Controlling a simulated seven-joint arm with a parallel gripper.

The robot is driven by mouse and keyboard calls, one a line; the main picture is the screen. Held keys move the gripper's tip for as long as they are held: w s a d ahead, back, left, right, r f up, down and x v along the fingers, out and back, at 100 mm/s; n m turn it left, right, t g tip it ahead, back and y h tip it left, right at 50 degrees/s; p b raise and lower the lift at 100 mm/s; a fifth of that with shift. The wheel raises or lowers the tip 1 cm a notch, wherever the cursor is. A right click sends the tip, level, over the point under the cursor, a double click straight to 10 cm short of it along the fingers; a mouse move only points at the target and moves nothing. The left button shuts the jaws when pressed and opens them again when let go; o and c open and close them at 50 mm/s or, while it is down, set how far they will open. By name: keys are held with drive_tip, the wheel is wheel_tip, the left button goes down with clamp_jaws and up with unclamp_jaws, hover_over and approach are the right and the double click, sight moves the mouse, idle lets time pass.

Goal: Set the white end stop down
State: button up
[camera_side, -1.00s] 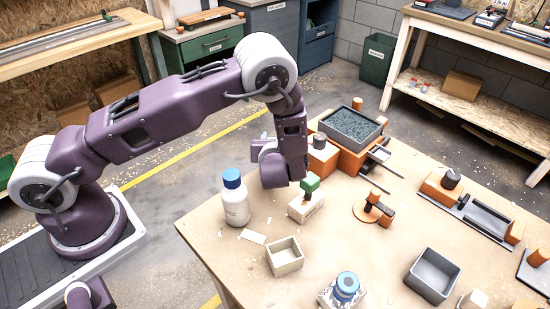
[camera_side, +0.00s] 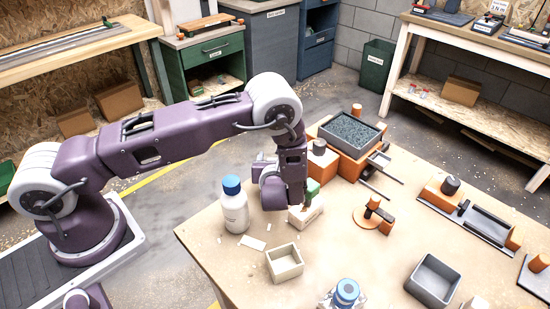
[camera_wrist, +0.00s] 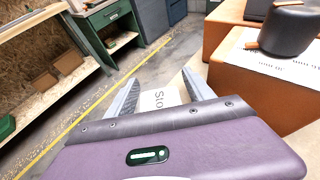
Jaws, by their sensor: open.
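A white block (camera_side: 310,216), which looks like the end stop, appears to rest upright on the near part of the wooden table. A green piece (camera_side: 313,187) stands on or just behind it, partly hidden by my arm. My gripper (camera_wrist: 158,95) is open in the wrist view, with a pale surface lettered "Sto" (camera_wrist: 160,98) showing between and beyond its fingers. In the side view my purple wrist hangs low at the block's left end and hides the fingertips. I cannot tell whether the fingers touch the block.
A white bottle with a blue cap (camera_side: 235,208) stands left of the block. A cream open box (camera_side: 285,263) is in front. An orange fixture with a grey tray (camera_side: 352,135) stands behind. A round orange piece (camera_side: 374,217) is to the right, with bare table between.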

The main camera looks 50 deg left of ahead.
drive_tip(key=shift+r, duration=0.1)
drive_tip(key=shift+s+d+r, duration=0.2)
drive_tip(key=shift+d, duration=0.1)
drive_tip(key=shift+s+d+r, duration=0.4)
drive_tip(key=shift+r, duration=0.15)
drive_tip(key=shift+s+d+r, duration=0.35)
drive_tip(key=shift+r, duration=0.2)
wheel_tip(320, 180, up, 6)
drive_tip(key=shift+f, duration=0.15)
drive_tip(key=s+a+r+n+g, duration=0.3)
drive_tip(key=s+r+n+g, duration=0.1)
drive_tip(key=s+r+n, duration=0.4)
drive_tip(key=s+a+r+n+g, duration=0.3)
drive_tip(key=s+a+r+n, duration=0.1)
drive_tip(key=s+r+n, duration=0.35)
drive_tip(key=s+d+r+n+t+h, duration=0.1)
drive_tip(key=s+d+r+n+h, duration=0.3)
drive_tip(key=s+d+n, duration=0.1)
drive_tip(key=s+d+r+n+t+h, duration=0.2)
drive_tip(key=s+d+n+h, duration=0.3)
drive_tip(key=s, duration=0.5)
drive_tip(key=shift+s+d+r+n+h, duration=0.15)
drive_tip(key=shift+d+r+n+h, duration=0.15)
drive_tip(key=shift+d+r+n, duration=0.7)
drive_tip(key=shift+d+f+m, duration=0.1)
drive_tip(key=shift+d+m, duration=0.1)
drive_tip(key=shift+m, duration=0.05)
